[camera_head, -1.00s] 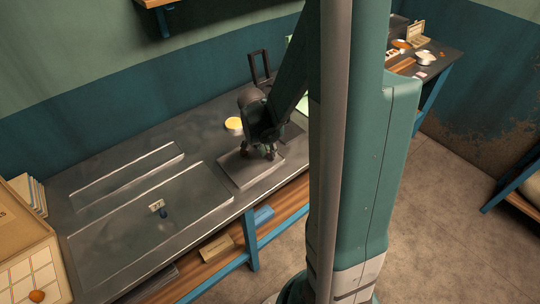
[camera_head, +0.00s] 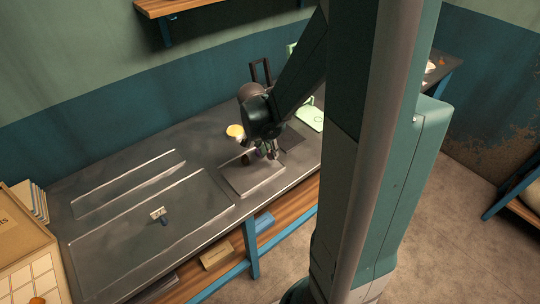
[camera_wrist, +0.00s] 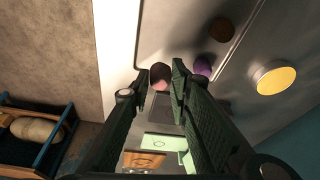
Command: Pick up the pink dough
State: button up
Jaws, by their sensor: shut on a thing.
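The pink dough (camera_wrist: 159,77) is a small round lump between my fingertips in the wrist view. My gripper (camera_wrist: 161,73) is shut on it, with one green ridged finger on each side. In the head view my gripper (camera_head: 265,153) is over the grey tray (camera_head: 255,184) on the workbench, and the dough is too small and covered to make out surely. A purple ball (camera_wrist: 203,66) and a brown ball (camera_wrist: 221,29) lie on the tray beside my right finger in the wrist view. The brown ball also shows in the head view (camera_head: 246,160).
A round yellow-topped container (camera_head: 235,131) stands behind the tray. A pale green device (camera_head: 311,118) and a dark flat plate (camera_head: 290,138) are to its right. My column blocks the right side.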

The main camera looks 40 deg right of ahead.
jog(key=shift+r+p, duration=0.35)
jog(key=shift+r, duration=2.3)
